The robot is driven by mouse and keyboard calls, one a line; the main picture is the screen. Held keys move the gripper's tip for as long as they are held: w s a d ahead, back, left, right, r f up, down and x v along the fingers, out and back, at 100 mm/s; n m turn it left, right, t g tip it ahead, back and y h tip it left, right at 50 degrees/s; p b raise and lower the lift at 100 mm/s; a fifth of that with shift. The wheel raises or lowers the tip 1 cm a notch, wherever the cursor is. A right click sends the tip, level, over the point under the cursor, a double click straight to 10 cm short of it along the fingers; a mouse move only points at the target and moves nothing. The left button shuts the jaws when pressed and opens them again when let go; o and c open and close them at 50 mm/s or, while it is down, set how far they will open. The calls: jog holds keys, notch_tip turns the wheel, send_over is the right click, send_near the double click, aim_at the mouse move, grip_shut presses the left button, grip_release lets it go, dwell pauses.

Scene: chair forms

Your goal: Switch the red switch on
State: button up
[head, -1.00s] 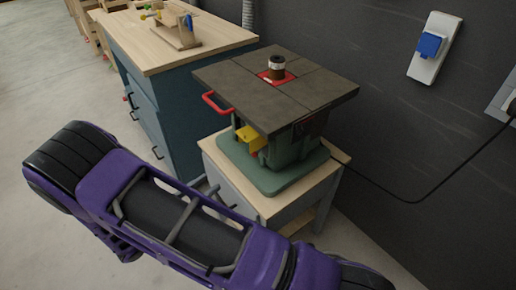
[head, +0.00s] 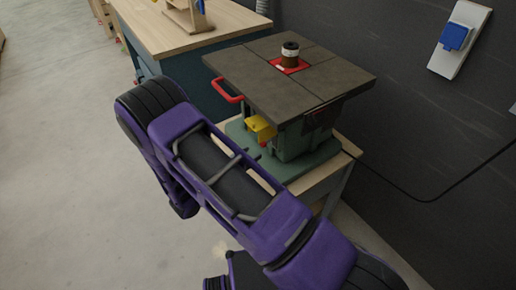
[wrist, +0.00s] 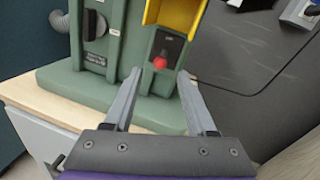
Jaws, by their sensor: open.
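The red switch (wrist: 160,63) shows in the wrist view as a small round red knob on a dark plate on the green machine (wrist: 60,95). It sits below a raised yellow cover (wrist: 178,14). The yellow cover also shows in the head view (head: 261,128) under the machine's dark table top (head: 290,75). My gripper (wrist: 157,85) is open and empty in the wrist view. Its two fingers point at the machine, with the red knob seen between and just beyond the tips. I cannot tell whether a finger touches the machine.
A black rotary knob (wrist: 95,24) is on the machine's left face. The machine stands on a wooden-topped stand (head: 348,146). A blue cabinet (head: 205,88) is behind it. A dark wall with a blue-covered socket (head: 456,37) and black cable is right. Floor at left is clear.

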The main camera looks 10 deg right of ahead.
aim_at(266, 143)
jog(key=shift+x, duration=2.3)
grip_shut()
